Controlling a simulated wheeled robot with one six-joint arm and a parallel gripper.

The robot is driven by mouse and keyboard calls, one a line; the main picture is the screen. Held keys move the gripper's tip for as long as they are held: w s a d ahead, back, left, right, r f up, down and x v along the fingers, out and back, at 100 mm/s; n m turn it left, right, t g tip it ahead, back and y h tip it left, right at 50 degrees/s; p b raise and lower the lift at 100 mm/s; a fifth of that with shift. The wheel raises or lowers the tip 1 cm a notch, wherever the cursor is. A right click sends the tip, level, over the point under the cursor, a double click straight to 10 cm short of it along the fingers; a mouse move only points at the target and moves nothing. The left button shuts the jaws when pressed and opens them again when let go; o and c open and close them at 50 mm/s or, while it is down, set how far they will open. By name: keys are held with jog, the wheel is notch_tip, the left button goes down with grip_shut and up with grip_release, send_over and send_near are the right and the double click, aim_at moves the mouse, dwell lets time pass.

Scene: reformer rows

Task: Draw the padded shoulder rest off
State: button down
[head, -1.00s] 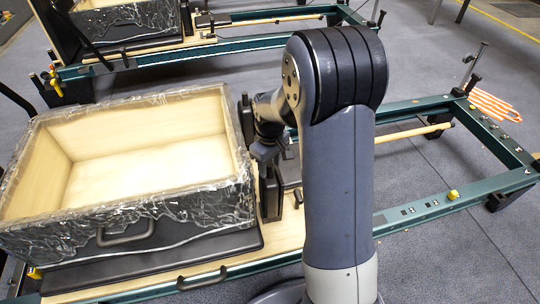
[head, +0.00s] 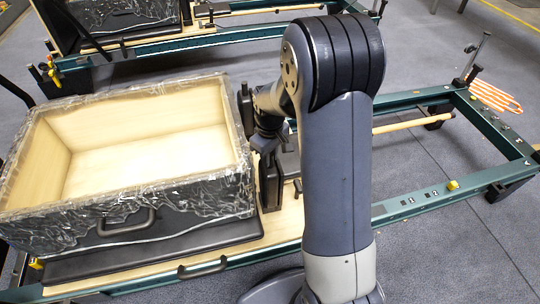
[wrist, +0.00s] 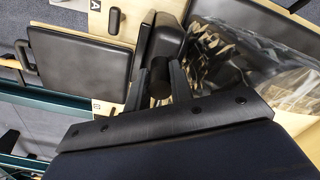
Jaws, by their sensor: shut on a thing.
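The padded shoulder rest is a black upright block (head: 270,185) beside the right end of the wrapped crate. In the wrist view, the black padded rest (wrist: 165,38) shows just beyond my fingers. My gripper (wrist: 162,85) is shut on the rest's dark post, which shows between the two fingers. In the head view my wrist reaches down to the rest, and my arm hides part of this area. I cannot tell whether the rest's lower end is still in its seat.
A large open wooden crate (head: 128,232) in clear wrap stands on the carriage, close to the rest. A second dark block (head: 247,108) stands behind. A black headrest pad (wrist: 85,50) lies on the other side.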

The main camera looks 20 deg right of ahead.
dwell(0.3)
jog(key=shift+r+p, duration=2.75)
jog(key=shift+r, duration=0.55)
